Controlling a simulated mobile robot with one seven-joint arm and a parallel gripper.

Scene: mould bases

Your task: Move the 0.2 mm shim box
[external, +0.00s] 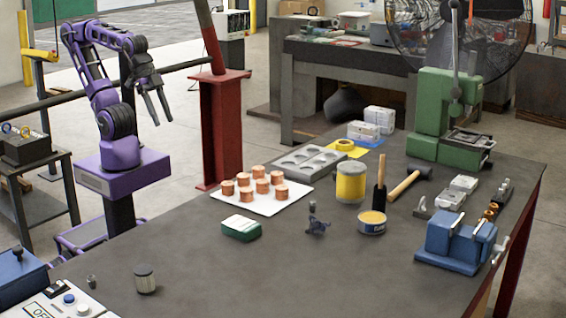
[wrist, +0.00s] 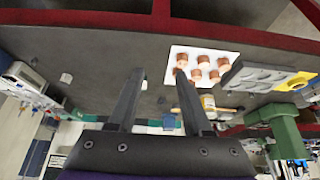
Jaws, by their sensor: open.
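No label that reads 0.2 mm can be made out, so I cannot tell which box is the shim box. A small green box with a white top (external: 241,228) lies on the near part of the bench. Two small pale boxes (external: 464,184) (external: 450,200) lie at the right. Two larger white packs (external: 380,119) (external: 363,131) stand at the back. My gripper (external: 160,121) is open and empty, raised left of the bench and apart from all the boxes. In the wrist view its two fingers (wrist: 160,73) are spread with nothing held between them.
Copper cylinders stand on a white sheet (external: 289,205); a grey mould tray (external: 292,159) lies behind. A yellow tin (external: 351,184), hammer (external: 408,181), blue vise (external: 455,240) and green press (external: 432,115) crowd the right. A red column (external: 212,130) stands near my arm. The bench's front middle is clear.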

